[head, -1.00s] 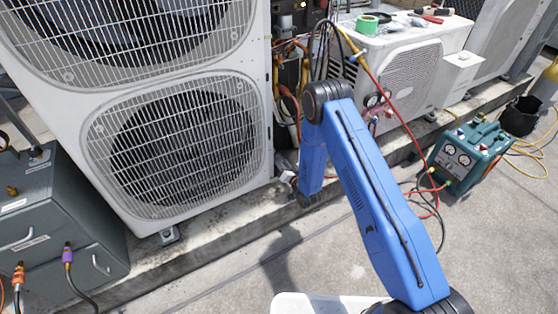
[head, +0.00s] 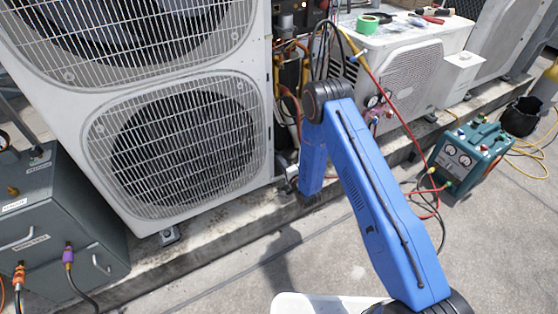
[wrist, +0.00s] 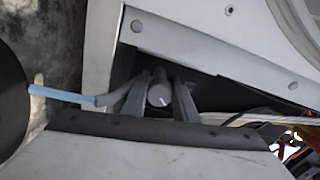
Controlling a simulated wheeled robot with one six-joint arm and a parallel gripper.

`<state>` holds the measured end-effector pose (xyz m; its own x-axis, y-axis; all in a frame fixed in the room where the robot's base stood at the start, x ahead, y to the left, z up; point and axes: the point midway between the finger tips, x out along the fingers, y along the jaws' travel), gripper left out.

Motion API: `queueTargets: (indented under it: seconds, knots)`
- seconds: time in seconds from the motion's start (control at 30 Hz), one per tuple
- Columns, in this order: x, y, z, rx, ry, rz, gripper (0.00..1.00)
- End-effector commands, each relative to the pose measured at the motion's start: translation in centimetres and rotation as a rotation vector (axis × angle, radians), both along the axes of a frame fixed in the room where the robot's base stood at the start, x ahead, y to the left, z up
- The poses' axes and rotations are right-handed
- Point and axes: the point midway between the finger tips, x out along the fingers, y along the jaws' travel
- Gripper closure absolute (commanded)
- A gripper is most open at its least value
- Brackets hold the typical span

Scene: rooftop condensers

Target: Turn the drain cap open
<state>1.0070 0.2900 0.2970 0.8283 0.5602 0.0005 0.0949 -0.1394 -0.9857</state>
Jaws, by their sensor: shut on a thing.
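In the wrist view the drain cap (wrist: 159,96) is a short grey cylinder with a pale line on its end face. It sits in a dark recess under the white casing. My gripper (wrist: 160,84) is shut on it, one dark finger on each side. A bent grey pipe stub (wrist: 112,97) with a light blue tube (wrist: 62,94) lies just left of the fingers. In the head view my blue arm reaches down to the lower right corner of the large condenser (head: 262,150); the cap and fingertips cannot be made out there.
Cables (wrist: 235,118) run right of the fingers in the wrist view. In the head view, a red hose (head: 400,118) and a teal gauge machine (head: 470,155) stand right of my arm. A grey case (head: 60,215) stands left. The front floor is mostly clear.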

Motion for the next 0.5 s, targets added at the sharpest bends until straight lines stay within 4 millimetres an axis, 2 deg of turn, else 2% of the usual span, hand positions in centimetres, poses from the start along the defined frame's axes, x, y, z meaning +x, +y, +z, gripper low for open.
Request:
queueTargets:
  seconds: [0.5]
  knots:
    - [-0.03, -0.14, -0.09, 0.061, 0.044, -0.002, 0.96]
